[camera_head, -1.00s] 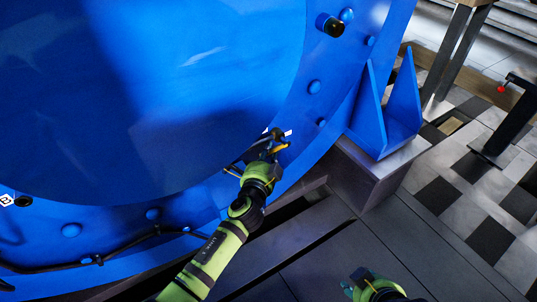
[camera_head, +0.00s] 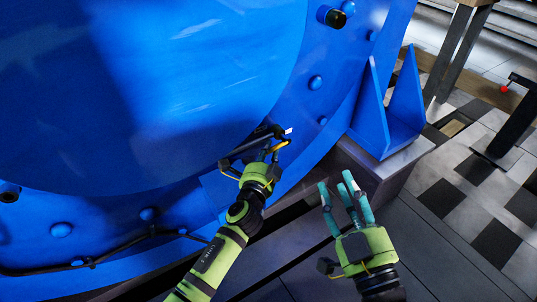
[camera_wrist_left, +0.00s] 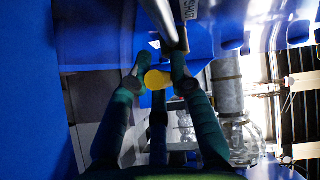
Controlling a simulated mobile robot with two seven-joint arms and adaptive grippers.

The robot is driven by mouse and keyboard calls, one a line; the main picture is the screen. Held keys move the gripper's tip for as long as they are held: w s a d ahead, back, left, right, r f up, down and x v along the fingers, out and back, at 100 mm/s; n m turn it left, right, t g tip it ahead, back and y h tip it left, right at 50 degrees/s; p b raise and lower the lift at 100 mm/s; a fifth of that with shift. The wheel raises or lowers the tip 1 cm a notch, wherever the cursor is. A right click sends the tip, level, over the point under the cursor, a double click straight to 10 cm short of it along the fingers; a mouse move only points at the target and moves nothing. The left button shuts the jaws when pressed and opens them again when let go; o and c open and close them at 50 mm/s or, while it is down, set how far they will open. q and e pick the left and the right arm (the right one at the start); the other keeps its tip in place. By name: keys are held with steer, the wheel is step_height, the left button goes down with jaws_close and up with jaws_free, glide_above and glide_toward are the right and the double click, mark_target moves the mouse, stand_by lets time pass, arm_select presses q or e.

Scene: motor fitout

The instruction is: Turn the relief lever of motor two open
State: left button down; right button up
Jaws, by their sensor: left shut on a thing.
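The relief lever is a dark fitting with a yellow end (camera_head: 281,146), low on the rim of the big blue motor (camera_head: 200,90). My left gripper (camera_head: 270,155) is at the lever, its fingers closed around the yellow end. In the left wrist view the yellow end (camera_wrist_left: 157,79) sits between the fingers, below a grey bar. A dark plate beside it has partly hidden lettering that seems to read "SHUT" (camera_wrist_left: 190,10). The fingers hide part of the lever. My right gripper (camera_head: 338,188) is open and empty, in front of the motor's base.
A dark cable (camera_head: 130,240) runs along the motor's lower rim. A blue bracket (camera_head: 385,125) stands on a grey plinth right of the lever. A black stand with a red knob (camera_head: 504,88) is at far right. The checkered floor between is clear.

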arm_select(q)
steer(key=shift+r, duration=0.1)
steer(key=c, duration=1.1)
jaws_free()
steer(key=shift+s+a, duration=0.15)
steer(key=shift+s, duration=0.3)
steer(key=s, duration=0.3)
steer(key=s+a, duration=0.1)
steer(key=s, duration=0.7)
steer(key=shift+a+r, duration=0.25)
steer(key=shift+a, duration=0.15)
